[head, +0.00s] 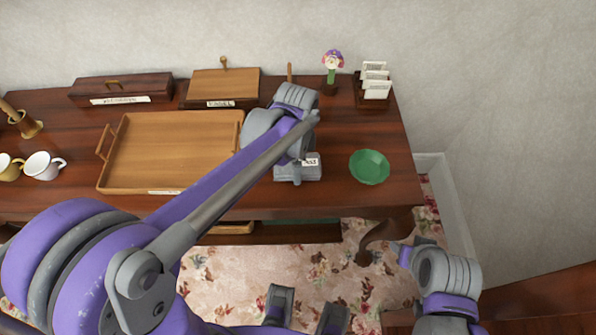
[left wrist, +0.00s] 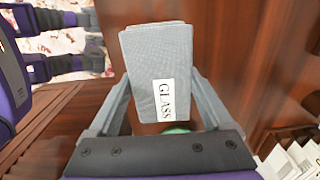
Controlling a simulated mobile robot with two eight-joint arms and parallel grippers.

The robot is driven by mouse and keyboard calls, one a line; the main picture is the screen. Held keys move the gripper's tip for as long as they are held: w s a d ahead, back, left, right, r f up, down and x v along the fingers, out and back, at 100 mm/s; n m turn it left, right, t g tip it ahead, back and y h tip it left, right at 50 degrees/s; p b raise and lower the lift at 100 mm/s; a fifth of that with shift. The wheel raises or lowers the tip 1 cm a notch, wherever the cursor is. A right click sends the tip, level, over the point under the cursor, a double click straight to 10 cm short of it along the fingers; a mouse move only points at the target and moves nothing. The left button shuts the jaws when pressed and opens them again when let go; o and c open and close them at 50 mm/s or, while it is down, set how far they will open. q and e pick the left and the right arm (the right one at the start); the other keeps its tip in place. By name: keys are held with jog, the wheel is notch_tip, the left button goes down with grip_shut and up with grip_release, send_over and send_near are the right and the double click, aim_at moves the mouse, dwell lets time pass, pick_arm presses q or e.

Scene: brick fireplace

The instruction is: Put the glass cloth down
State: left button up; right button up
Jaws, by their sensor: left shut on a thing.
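The glass cloth (left wrist: 150,60) is a folded grey block of fabric with a white label reading GLASS. My left gripper (left wrist: 160,82) is shut on it, one finger along each side. In the head view the cloth (head: 297,174) is at the front of the brown table (head: 340,203), right of the wooden tray, partly hidden by my left arm. I cannot tell whether it touches the tabletop. My right gripper (head: 306,308) is low in front of the table, fingers apart and empty.
The wooden tray (head: 120,180) lies to the left and a green dish (head: 369,167) to the right. Behind are a flower figure (head: 332,75), a packet rack (head: 374,88) and two wooden boxes (head: 122,88) (head: 225,84). Cups (head: 42,166) stand far left.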

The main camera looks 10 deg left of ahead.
pick_arm(q)
jog(key=shift+w+f, duration=0.1)
jog(key=shift+f, duration=2.5)
jog(key=shift+f+b, duration=0.1)
jog(key=shift+b, duration=0.25)
jog(key=o, duration=1.1)
jog(key=shift+r, duration=0.3)
notch_tip(320, 180, up, 12)
jog(key=shift+f+p, duration=0.15)
jog(key=shift+p, duration=0.65)
jog(key=s+a+f+n+t, duration=0.1)
jog(key=s+a+n, duration=0.1)
jog(key=s+n, duration=0.3)
jog(key=s+a+f+n+t, duration=0.2)
jog(key=s+n, duration=0.3)
jog(key=s+a+f+n+t, duration=0.2)
jog(key=s+n, duration=0.2)
jog(key=s, duration=0.1)
jog(key=shift+s+a+f+n, duration=0.15)
jog(key=shift+a+n, duration=0.15)
jog(key=shift+n, duration=0.1)
